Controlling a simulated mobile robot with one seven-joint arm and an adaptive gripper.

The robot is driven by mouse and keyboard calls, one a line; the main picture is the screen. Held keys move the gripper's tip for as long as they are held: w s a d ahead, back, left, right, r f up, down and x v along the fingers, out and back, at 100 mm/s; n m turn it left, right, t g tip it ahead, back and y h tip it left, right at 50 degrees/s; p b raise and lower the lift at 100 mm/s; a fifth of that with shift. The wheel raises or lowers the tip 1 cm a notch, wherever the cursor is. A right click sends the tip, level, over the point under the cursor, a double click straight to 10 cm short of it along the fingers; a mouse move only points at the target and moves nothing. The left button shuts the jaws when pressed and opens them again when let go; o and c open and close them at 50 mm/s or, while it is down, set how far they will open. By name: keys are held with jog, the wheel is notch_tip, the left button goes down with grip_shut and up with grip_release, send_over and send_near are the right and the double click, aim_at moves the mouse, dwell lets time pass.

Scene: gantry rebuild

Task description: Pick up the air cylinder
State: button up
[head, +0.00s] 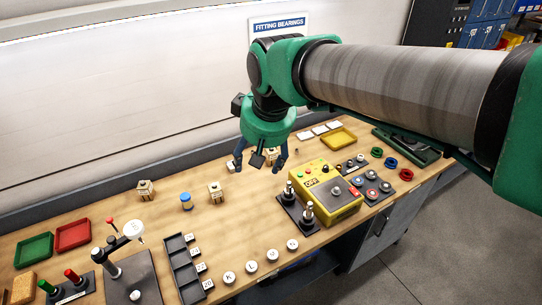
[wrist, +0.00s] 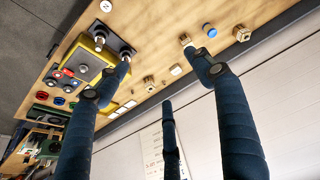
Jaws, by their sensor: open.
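No thing in view is plainly marked as the air cylinder, and I cannot tell which one it is. Small tan blocks with dark tops stand on the bench: one at left (head: 145,190), one near the middle (head: 215,192), and one partly behind my gripper (head: 271,157). A blue round cap (head: 186,201) stands between the first two; it also shows in the wrist view (wrist: 209,29). A small white piece (wrist: 175,70) lies near another tan block (wrist: 149,83). My gripper (head: 260,160) is open and empty above the bench's back part, its fingers spread apart in the wrist view (wrist: 158,72).
A yellow control box (head: 325,193) and a black plate with two metal posts (head: 298,212) stand right of centre. Red (head: 73,235) and green (head: 33,250) trays, a lamp-like stand (head: 119,262) and a dark slotted rack (head: 181,265) are at left.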

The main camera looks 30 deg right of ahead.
jog(key=w+d+g+p, duration=0.15)
jog(key=w+d, duration=0.35)
jog(key=w, duration=0.9)
jog(key=n+g+p, duration=0.3)
jog(key=p, duration=0.3)
send_over(271, 150)
jog(key=f, duration=2.8)
jog(key=shift+w+d, duration=0.1)
jog(key=shift+w, duration=0.1)
jog(key=shift+d+f, duration=0.2)
jog(key=shift+f, duration=0.15)
jog(key=shift+f, duration=0.15)
jog(key=shift+f, duration=4.1)
jog(key=shift+f, duration=0.1)
